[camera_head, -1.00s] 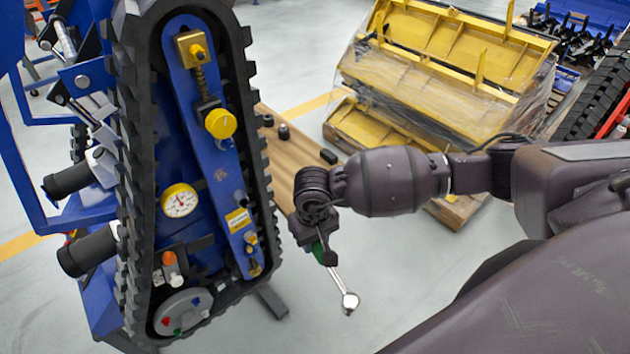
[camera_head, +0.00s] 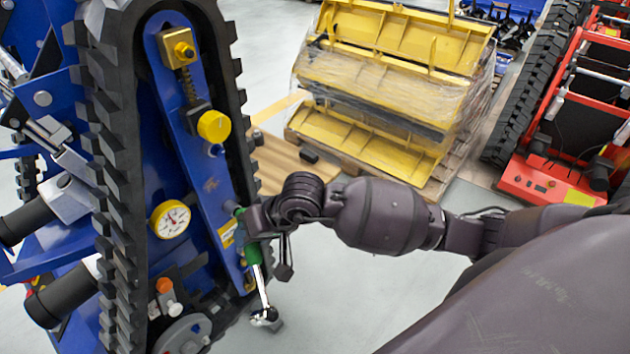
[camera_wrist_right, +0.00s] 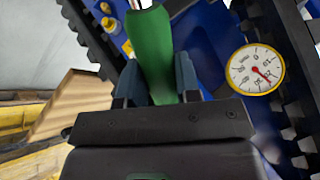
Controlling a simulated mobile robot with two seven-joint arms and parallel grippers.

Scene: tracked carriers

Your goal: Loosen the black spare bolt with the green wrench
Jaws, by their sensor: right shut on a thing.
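My right gripper (camera_head: 255,226) is shut on the green handle of the wrench (camera_head: 253,253), beside the right edge of the tracked carrier. The wrench's silver shaft points down, and its head end is near the carrier's lower right edge. I cannot tell whether it touches anything. In the right wrist view, the green wrench handle (camera_wrist_right: 153,45) is between the two fingers of the right gripper (camera_wrist_right: 160,88). I cannot pick out the black spare bolt for certain in either view. My left gripper is not in view.
The carrier's blue plate (camera_head: 205,165) bears a yellow knob (camera_head: 214,125) and a gauge (camera_head: 170,219), inside a black rubber track (camera_head: 110,130). Behind are a wooden board (camera_head: 280,165) with a small black block (camera_head: 309,155), wrapped yellow parts (camera_head: 385,85) and a red machine (camera_head: 545,180).

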